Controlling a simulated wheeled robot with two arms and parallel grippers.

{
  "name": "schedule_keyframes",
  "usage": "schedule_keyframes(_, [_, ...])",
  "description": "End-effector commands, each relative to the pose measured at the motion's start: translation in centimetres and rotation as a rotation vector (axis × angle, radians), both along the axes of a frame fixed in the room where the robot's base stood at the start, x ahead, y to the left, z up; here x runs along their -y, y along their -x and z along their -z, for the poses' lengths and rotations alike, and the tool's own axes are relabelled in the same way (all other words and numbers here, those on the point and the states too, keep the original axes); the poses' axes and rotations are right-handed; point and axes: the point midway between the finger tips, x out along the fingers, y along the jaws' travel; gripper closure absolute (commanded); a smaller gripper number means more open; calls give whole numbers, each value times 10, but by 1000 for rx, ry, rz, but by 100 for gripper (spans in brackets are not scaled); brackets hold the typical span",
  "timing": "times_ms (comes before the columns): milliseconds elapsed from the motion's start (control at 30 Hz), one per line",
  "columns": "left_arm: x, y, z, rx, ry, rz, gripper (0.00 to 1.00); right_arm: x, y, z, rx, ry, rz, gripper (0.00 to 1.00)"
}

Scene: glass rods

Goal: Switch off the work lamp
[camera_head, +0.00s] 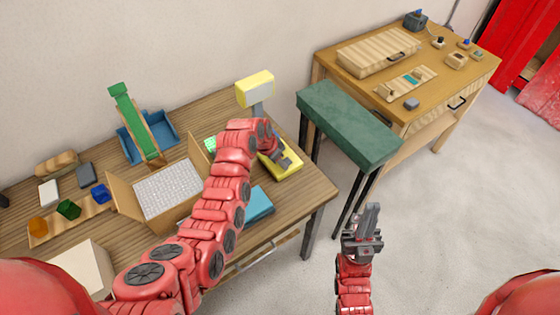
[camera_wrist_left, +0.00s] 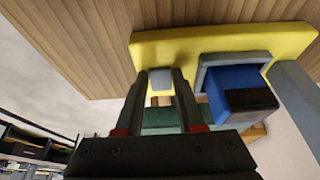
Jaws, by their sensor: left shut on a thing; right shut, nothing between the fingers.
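The work lamp has a yellow head (camera_head: 255,90) on a grey post and a yellow base (camera_head: 283,165) at the right of the wooden bench. My left gripper (camera_head: 274,143) is at the base, partly hidden by its own arm. In the left wrist view the yellow base (camera_wrist_left: 220,42) lies ahead of the fingers. A small grey piece (camera_wrist_left: 161,80) on it shows between the fingertips, which are shut on it. A blue block in a grey frame (camera_wrist_left: 228,80) sits just right of the fingers. My right gripper (camera_head: 370,215) is shut and empty, over the floor.
The bench (camera_head: 312,200) also holds an open carton (camera_head: 125,204), a blue tray (camera_head: 170,125) with a green-topped ramp, and coloured blocks. A green-topped stool (camera_head: 350,125) stands between it and a second wooden table (camera_head: 455,85). Floor at the lower right is clear.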

Motion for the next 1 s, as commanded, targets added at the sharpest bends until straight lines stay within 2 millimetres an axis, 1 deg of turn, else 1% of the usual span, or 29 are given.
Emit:
schedule_keyframes(33, [1,-2,2,-6,-15,4,100,0,0,8,0,0,0,100])
schedule_keyframes(133, [3,-2,5,-44,-65,7,100,0,0,22,0,0,0,100])
schedule_keyframes(200, [4,-5,2,-67,-103,5,100,0,0,33,0,0,0,100])
schedule_keyframes(400, [6,-6,1,-137,-193,4,100,0,0,59,0,0,0,100])
schedule_keyframes(500, [7,-6,0,-159,-223,3,100,0,0,68,0,0,0,100])
schedule_keyframes(667, [7,-6,-4,-180,-251,0,100,0,0,75,0,0,0,100])
schedule_keyframes(1000, [7,-5,-6,-185,-256,-1,100,0,0,74,0,0,0,100])
